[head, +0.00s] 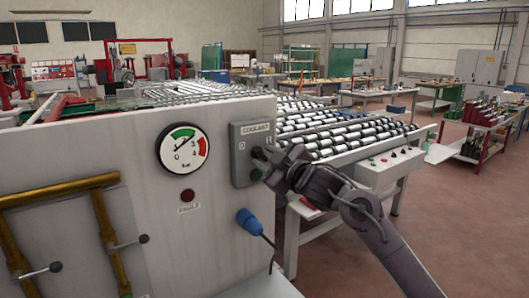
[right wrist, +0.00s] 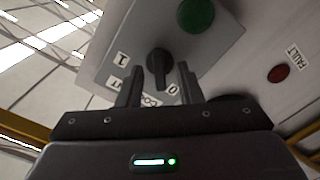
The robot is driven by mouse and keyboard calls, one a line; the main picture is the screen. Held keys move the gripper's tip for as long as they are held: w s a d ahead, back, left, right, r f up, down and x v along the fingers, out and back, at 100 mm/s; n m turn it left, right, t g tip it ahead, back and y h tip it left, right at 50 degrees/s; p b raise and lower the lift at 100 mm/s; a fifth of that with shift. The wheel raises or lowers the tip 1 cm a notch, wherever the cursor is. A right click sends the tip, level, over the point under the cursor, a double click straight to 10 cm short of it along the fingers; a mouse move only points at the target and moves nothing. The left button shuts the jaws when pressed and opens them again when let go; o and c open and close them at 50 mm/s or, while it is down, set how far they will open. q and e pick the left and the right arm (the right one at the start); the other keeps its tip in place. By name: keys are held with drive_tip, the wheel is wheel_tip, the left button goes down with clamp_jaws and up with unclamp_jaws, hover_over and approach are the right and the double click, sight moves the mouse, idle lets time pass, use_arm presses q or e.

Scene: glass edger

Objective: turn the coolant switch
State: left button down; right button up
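The coolant switch is a black knob (right wrist: 158,66) on a grey box (head: 240,135) labelled COOLANT, with 0 and 1 marks. A green button (right wrist: 196,15) is on the same box; it also shows in the head view (head: 256,174). My left gripper is not in view.
A pressure gauge (head: 183,149), a red lamp (head: 188,195) and a blue plug (head: 248,221) with a cable are on the same white panel. Yellow pipes (head: 105,220) with valve handles are at the left. A roller conveyor (head: 340,130) lies behind; open floor is at the right.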

drive_tip(key=shift+w+a, duration=0.25)
drive_tip(key=shift+w, duration=0.1)
drive_tip(key=shift+c, duration=0.2)
clamp_jaws()
